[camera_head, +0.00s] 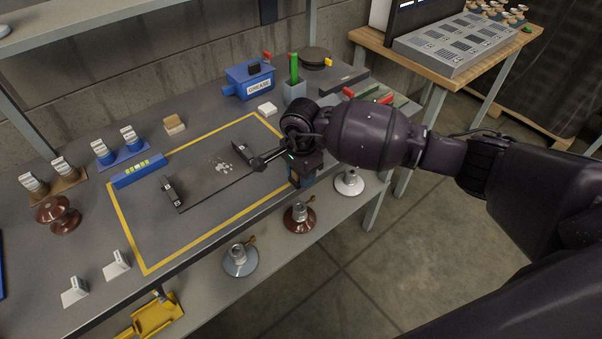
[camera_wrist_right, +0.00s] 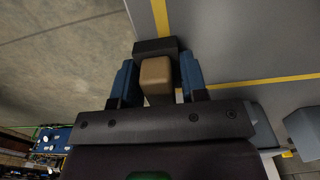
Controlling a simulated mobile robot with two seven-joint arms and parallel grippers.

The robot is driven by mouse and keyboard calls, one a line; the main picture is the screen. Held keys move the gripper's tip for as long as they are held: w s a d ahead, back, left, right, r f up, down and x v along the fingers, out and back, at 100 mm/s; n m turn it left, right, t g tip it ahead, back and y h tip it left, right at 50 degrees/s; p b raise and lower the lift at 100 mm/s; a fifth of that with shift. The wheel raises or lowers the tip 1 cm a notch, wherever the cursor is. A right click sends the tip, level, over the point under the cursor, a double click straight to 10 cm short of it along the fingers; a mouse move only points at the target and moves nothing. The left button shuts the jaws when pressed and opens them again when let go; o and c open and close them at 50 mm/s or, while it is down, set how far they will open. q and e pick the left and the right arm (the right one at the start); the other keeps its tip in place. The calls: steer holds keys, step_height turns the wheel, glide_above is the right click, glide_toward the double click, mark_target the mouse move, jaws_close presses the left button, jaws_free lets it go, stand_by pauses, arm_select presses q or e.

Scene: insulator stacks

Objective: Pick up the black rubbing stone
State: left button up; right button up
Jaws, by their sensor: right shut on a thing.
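My right gripper (camera_head: 301,179) is over the front edge of the grey table, at the right end of the yellow outline. In the right wrist view its two blue fingers (camera_wrist_right: 156,82) are closed on the sides of a tan block-shaped grip (camera_wrist_right: 156,74). A black block (camera_wrist_right: 155,47) sits at the far end of this grip, and the two look like one piece, the black rubbing stone. In the head view the held piece is mostly hidden by the gripper and arm. My left gripper is not in view.
A dark plate (camera_head: 210,182) with pale crumbs lies inside the yellow outline. A blue grease box (camera_head: 247,82) and a grey cup with a green item (camera_head: 294,92) stand behind. Insulators (camera_head: 300,217) stand on the lower shelf. A tan block (camera_head: 174,124) lies at the back.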

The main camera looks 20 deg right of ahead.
step_height(320, 180, up, 20)
steer(key=p, duration=0.1)
steer(key=shift+p, duration=0.4)
